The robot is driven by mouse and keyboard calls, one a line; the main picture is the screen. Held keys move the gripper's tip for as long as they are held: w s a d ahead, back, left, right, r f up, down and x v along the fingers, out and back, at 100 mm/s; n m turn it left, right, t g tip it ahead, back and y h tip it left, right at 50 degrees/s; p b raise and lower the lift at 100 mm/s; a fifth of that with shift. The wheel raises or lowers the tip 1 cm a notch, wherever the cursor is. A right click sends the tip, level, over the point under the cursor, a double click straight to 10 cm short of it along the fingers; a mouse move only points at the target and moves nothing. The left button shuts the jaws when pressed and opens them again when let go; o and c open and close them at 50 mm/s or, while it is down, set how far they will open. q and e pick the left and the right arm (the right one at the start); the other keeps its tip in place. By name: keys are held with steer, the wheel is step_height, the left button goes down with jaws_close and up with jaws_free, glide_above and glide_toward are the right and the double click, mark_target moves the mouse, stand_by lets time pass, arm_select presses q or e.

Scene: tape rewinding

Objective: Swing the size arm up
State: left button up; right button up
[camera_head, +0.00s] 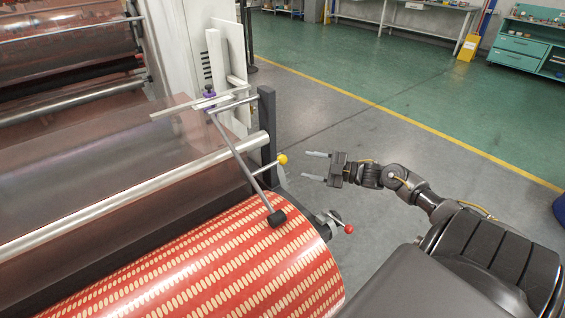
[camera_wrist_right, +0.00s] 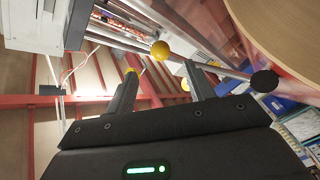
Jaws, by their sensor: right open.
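The size arm (camera_head: 238,160) is a thin grey metal rod that slopes down from a pivot bar near the black post. Its black end (camera_head: 277,218) rests on or just over the red roll with cream ovals (camera_head: 220,270). The black end also shows as a dark disc in the right wrist view (camera_wrist_right: 264,81). My right gripper (camera_head: 312,166) is open and empty, to the right of the arm and apart from it. In the right wrist view a yellow ball knob (camera_wrist_right: 160,50) shows beyond and between the open fingers. My left gripper is not in view.
The yellow knob (camera_head: 283,159) sits on a short lever by the black post (camera_head: 267,125). A red knob (camera_head: 349,229) sticks out at the roll's end. A steel roller (camera_head: 130,195) crosses the machine. Grey floor to the right of the machine is clear.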

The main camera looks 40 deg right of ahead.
mark_target(286, 160)
steer(key=x, duration=0.8)
steer(key=shift+w+a, duration=0.2)
steer(key=shift+w, duration=0.05)
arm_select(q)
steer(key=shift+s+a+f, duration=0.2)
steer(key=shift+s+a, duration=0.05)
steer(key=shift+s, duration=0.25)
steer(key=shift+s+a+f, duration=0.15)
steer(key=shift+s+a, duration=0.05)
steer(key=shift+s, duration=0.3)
arm_select(e)
steer(key=shift+w+a, duration=0.35)
steer(key=shift+w, duration=0.15)
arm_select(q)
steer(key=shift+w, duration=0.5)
arm_select(e)
jaws_close()
